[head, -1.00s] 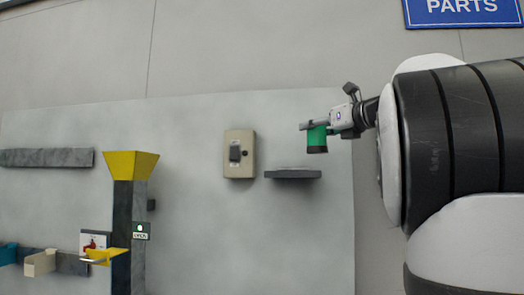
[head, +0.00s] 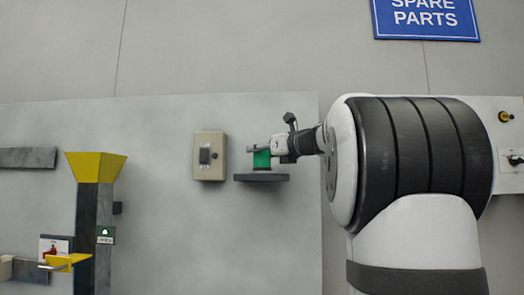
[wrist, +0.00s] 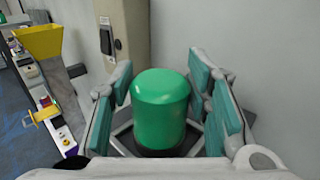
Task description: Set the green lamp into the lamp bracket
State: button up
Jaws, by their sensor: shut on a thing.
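The green lamp (head: 262,159) is a rounded green cylinder with a dark base. It is upright just at the top of the grey bracket shelf (head: 261,178) on the wall panel. In the wrist view the lamp (wrist: 160,108) stands between the teal pads of my gripper (wrist: 165,100), with the dark bracket (wrist: 124,137) below it. My gripper is shut on the lamp and reaches in from the right. The lamp's base is partly hidden, so I cannot tell whether it is fully seated.
A beige switch box (head: 210,156) is on the panel just left of the bracket. A yellow funnel (head: 96,166) on a dark post stands farther left. A blue spare parts sign (head: 426,18) hangs at the upper right. The panel above the bracket is clear.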

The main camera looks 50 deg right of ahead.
jog(key=shift+f, duration=0.1)
jog(key=o, duration=1.3)
jog(key=s, duration=0.4)
jog(key=s+a, duration=0.1)
jog(key=s, duration=0.7)
jog(key=shift+a+b, duration=0.3)
jog(key=shift+b, duration=0.1)
jog(key=shift+w, duration=0.1)
